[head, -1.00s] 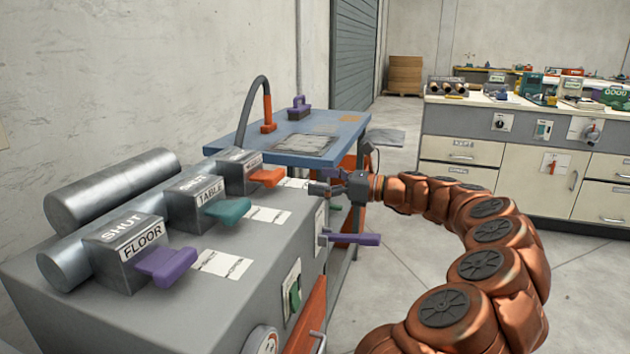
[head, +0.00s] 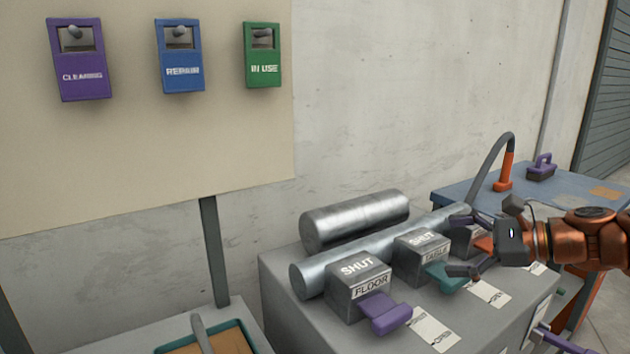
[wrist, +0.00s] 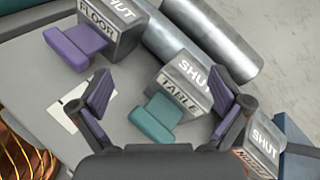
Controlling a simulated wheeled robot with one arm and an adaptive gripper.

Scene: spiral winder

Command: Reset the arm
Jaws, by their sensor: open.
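My gripper (head: 464,245) is open and empty at the right of the head view, in front of the teal TABLE lever and the orange lever. In the wrist view its two purple-padded fingers (wrist: 160,95) are spread, with the teal lever (wrist: 157,118) of the TABLE block (wrist: 180,88) between them in the picture. I cannot tell whether they touch it. My copper arm reaches in from the right edge of the head view. The purple lever (head: 384,313) of the FLOOR block (head: 357,287) stands to the left of my gripper. The blocks read SHUT.
The grey cabinet (head: 290,305) carries the levers and metal cylinders (head: 355,221). A blue table (head: 455,192) with an orange-based hose (head: 504,172) and a purple-handled brush (head: 541,168) stands behind. Purple, blue and green switch boxes (head: 79,75) hang on the wall board.

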